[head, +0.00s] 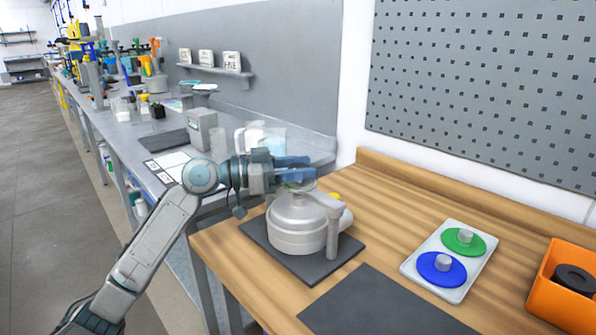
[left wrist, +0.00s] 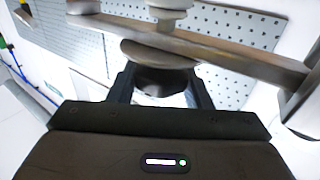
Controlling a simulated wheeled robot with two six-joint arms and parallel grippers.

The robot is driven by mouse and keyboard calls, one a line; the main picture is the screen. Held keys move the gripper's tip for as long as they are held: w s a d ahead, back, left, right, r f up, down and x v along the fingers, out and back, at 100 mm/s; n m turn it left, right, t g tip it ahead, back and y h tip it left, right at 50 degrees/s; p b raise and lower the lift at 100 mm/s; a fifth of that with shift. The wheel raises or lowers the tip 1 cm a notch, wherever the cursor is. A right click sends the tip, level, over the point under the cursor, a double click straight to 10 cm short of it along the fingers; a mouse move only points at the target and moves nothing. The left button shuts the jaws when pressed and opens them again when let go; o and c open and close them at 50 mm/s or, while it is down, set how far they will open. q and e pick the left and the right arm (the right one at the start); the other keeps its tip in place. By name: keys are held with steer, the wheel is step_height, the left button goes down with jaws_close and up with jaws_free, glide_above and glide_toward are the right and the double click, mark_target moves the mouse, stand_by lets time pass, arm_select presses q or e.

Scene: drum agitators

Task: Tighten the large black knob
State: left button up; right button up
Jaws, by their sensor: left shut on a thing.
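The pale grey drum agitator (head: 297,222) stands on a dark square mat on the wooden bench. My left gripper (head: 306,168) reaches in from the left over its top. In the left wrist view a dark round knob (left wrist: 163,80) sits between the two fingers, under a metal bar. The left gripper is shut on this knob. In the head view the fingers and the wrist mostly hide the knob. My right gripper is in neither view.
A pale tray (head: 407,266) with a green disc (head: 462,242) and a blue disc (head: 430,268) lies to the right. An orange bin (head: 548,303) holding a black round part (head: 575,279) stands at the far right. A dark flat mat (head: 385,310) lies bare in front.

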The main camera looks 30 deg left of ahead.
arm_select(q)
steer(key=shift+f, duration=0.1)
steer(key=shift+d, duration=0.1)
steer(key=o, duration=0.8)
steer(key=shift+o, duration=1)
steer(key=shift+w+d, duration=0.1)
steer(key=shift+d, duration=0.05)
